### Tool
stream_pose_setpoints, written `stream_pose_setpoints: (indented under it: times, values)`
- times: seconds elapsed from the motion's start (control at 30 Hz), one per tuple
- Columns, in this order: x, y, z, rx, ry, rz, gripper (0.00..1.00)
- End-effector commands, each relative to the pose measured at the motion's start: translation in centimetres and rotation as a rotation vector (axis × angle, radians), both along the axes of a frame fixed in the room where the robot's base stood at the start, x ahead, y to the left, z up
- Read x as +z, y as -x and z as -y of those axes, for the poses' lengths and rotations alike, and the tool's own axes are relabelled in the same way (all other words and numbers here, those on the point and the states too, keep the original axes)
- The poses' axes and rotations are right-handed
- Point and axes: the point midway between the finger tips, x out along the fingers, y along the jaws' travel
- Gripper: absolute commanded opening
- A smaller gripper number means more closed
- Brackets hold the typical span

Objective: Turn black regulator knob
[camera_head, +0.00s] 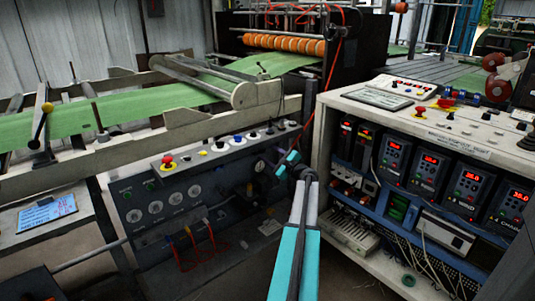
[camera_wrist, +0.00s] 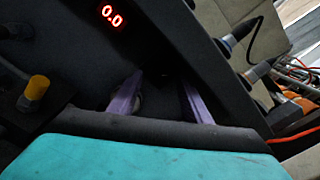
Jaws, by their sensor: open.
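My gripper (camera_wrist: 163,98) shows in the wrist view as two purple fingers, spread apart and pointing at a dark panel. Part of a small round, dark and greyish thing (camera_wrist: 138,102) shows beside the inner side of the left finger. I cannot tell whether it is the black regulator knob or whether the finger touches it. In the head view my gripper (camera_head: 268,163) is at the right end of the dark blue-grey control panel (camera_head: 160,235), small and partly hidden by my wrist. A dark round fitting (camera_head: 258,166) shows there on the panel.
The panel carries several gauges (camera_head: 155,207) and a red button (camera_head: 168,162). A red 0.0 display (camera_wrist: 112,15) and a yellow-capped knob (camera_wrist: 37,87) are near my fingers. A cabinet with red displays (camera_head: 431,160) stands close on the right.

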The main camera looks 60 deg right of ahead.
Motion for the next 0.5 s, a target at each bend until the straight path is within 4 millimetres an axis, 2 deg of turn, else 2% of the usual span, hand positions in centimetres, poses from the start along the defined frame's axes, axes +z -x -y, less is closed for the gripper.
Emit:
stream_pose_setpoints:
  times: [0.5]
  values:
    - [0.0,7.4,-2.5,-0.005,0.000,-0.001,0.44]
